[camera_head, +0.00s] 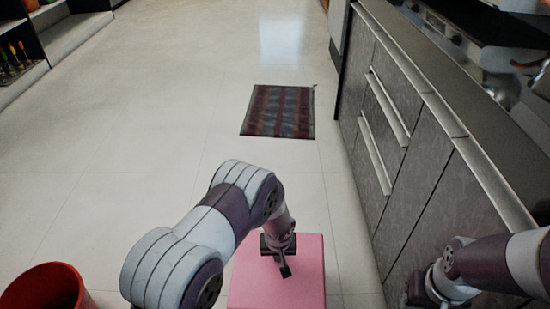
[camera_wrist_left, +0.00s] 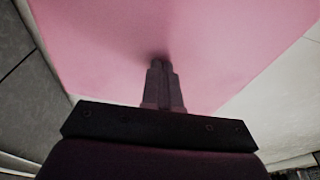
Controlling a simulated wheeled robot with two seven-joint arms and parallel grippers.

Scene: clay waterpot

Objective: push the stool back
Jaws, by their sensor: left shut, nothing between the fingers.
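The stool (camera_head: 302,285) shows in the head view as a pink, flat-topped block low in the middle, on the pale tiled floor. My left gripper (camera_head: 285,271) is over its top, pointing down, with the fingers closed together. In the left wrist view the pink stool top (camera_wrist_left: 190,40) fills the upper middle, and my left gripper's fingertips (camera_wrist_left: 160,66) are at or very near its surface, with a dark shadow by the tips. I cannot tell whether they touch it. The lower part of the stool is hidden. My right arm shows at the lower right, its fingers not clear.
Grey cabinets (camera_head: 420,180) with long handles run along the right. A dark striped mat (camera_head: 279,111) lies on the floor ahead. A red pot (camera_head: 45,288) stands at the lower left. A shelf (camera_head: 62,35) is at the upper left. The floor between stool and mat is clear.

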